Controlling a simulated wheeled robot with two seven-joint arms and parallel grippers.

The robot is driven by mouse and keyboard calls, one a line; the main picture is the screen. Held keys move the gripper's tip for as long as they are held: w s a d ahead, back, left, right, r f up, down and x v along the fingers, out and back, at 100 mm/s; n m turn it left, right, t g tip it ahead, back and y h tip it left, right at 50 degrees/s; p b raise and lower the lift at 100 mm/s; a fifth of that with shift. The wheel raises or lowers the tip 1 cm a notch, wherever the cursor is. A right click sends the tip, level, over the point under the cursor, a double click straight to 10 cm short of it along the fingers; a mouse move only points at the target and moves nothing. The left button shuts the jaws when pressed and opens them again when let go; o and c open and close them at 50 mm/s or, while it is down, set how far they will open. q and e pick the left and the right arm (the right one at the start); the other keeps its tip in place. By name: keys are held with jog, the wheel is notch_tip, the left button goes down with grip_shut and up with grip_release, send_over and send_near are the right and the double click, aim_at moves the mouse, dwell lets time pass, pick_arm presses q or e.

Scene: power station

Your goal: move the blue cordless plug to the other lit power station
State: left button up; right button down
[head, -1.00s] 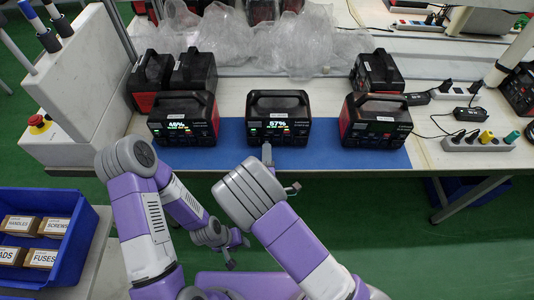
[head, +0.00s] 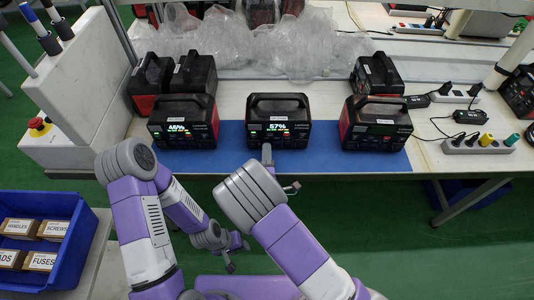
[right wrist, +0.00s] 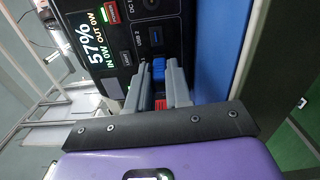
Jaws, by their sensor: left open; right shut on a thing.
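The blue cordless plug (right wrist: 158,70) is between my right gripper's fingers in the right wrist view, close against a lit front panel. I cannot tell how deep it sits. That panel belongs to the middle power station (head: 279,121), which reads 57%; it also shows in the right wrist view (right wrist: 100,45). The left power station (head: 184,122) is lit too, reading about 46%. The right power station (head: 376,122) has a dark display. My right gripper (head: 267,155) is at the middle station's front and shut on the plug. My left gripper (head: 238,254) is open and empty, below the table edge.
A blue mat (head: 325,158) lies under the front stations, with bare strips between them. More stations stand behind, before clear plastic bags (head: 285,45). A power strip (head: 478,145) with cords is at right. A control box with a red button (head: 39,126) stands at left.

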jog(key=shift+w, duration=0.2)
jog(key=c, duration=1)
grip_release()
jog(key=shift+o, duration=0.2)
jog(key=s+p, duration=0.1)
jog(key=s, duration=0.6)
jog(key=shift+s, duration=0.3)
